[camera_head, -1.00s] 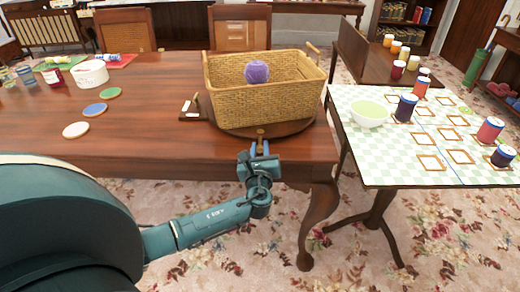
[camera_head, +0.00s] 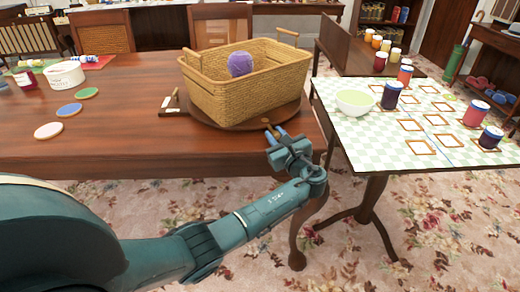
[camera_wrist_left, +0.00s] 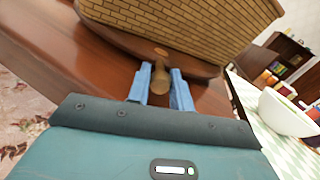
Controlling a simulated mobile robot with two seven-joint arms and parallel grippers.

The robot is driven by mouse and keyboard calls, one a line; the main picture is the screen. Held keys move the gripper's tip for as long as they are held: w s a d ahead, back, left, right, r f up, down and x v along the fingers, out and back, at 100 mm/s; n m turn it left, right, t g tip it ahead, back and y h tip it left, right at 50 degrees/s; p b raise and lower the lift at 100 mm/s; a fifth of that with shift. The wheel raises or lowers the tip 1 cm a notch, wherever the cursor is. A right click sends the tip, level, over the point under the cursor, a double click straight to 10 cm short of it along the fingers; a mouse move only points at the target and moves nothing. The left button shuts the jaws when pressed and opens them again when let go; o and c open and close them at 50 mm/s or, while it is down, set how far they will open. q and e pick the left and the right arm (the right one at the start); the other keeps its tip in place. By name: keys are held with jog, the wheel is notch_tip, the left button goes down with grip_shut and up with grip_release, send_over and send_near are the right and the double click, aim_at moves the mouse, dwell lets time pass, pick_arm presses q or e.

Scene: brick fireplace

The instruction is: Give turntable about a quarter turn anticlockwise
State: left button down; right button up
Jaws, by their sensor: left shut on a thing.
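The turntable (camera_head: 290,112) is a dark round wooden board on the brown table, also in the left wrist view (camera_wrist_left: 130,44). A wicker basket (camera_head: 225,98) with a purple yarn ball (camera_head: 240,64) in it stands on it. A small wooden knob (camera_wrist_left: 159,80) sticks out at the turntable's near rim. My left gripper (camera_head: 276,133) is at that rim, its blue fingers shut on the knob, one on each side in the left wrist view (camera_wrist_left: 160,88). The basket hides most of the turntable. My right gripper is not in view.
A side table with a checkered cloth (camera_head: 385,140) stands close on the right, with a pale green bowl (camera_head: 355,103) and several thread spools. Coasters (camera_head: 69,110) and a white tub (camera_head: 66,75) are on the table's left. A small white-topped piece (camera_head: 174,111) lies left of the basket.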

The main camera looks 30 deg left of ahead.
pick_arm(q)
jog(key=shift+w+d+n+g+y+b, duration=0.3)
jog(key=shift+w+n+b, duration=0.15)
jog(key=shift+w, duration=0.15)
jog(key=c, duration=1.3)
grip_release()
jog(key=shift+o, duration=0.2)
jog(key=shift+d, duration=0.1)
jog(key=p+v, duration=0.2)
jog(key=v, duration=1.1)
